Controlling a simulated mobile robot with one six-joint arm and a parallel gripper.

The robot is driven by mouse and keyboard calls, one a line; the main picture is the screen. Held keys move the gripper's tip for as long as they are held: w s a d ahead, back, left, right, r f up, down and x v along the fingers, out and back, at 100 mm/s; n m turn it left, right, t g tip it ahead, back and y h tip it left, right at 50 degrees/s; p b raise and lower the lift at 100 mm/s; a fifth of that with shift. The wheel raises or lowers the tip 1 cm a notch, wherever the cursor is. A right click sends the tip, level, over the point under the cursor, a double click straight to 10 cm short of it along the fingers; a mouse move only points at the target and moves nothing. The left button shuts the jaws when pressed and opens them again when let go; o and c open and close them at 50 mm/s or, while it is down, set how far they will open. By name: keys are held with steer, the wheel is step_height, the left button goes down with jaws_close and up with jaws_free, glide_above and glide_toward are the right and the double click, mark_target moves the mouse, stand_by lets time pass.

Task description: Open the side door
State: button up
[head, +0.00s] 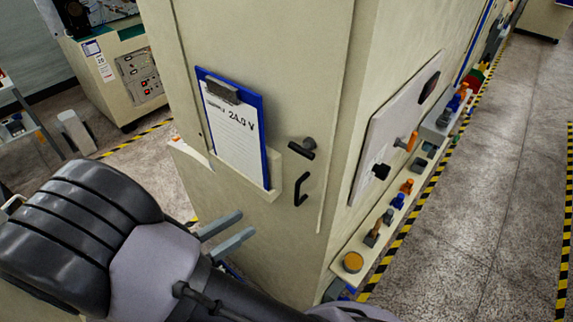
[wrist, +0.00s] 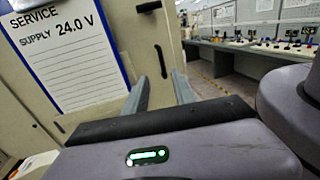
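The side door (head: 265,60) is the cream end panel of a tall cabinet, and it looks shut. It carries a dark turn latch (head: 302,149) with a black bow handle (head: 301,189) below it. The wrist view also shows the latch (wrist: 150,7) and the bow handle (wrist: 161,61). My gripper (head: 247,222) is in front of the door, to the left of and below the bow handle. Its two grey fingers are apart with nothing between them. In the wrist view the fingers (wrist: 161,80) point toward the door near the handle, not visibly touching it.
A blue clipboard (head: 235,130) with a "24.0 V" sheet sits in a cream holder (head: 275,185) on the door, left of the handle. A ledge (head: 345,258) with several knobs and parts runs along the cabinet's right side. The aisle floor (head: 500,150) at right is clear.

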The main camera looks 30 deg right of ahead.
mark_target(296, 204)
steer(key=d, duration=0.5)
steer(key=w+d, duration=0.1)
steer(key=d, duration=0.4)
steer(key=w+d, duration=0.1)
steer(key=d, duration=0.4)
steer(key=shift+d+b, duration=0.35)
steer(key=shift+c, duration=0.4)
jaws_close()
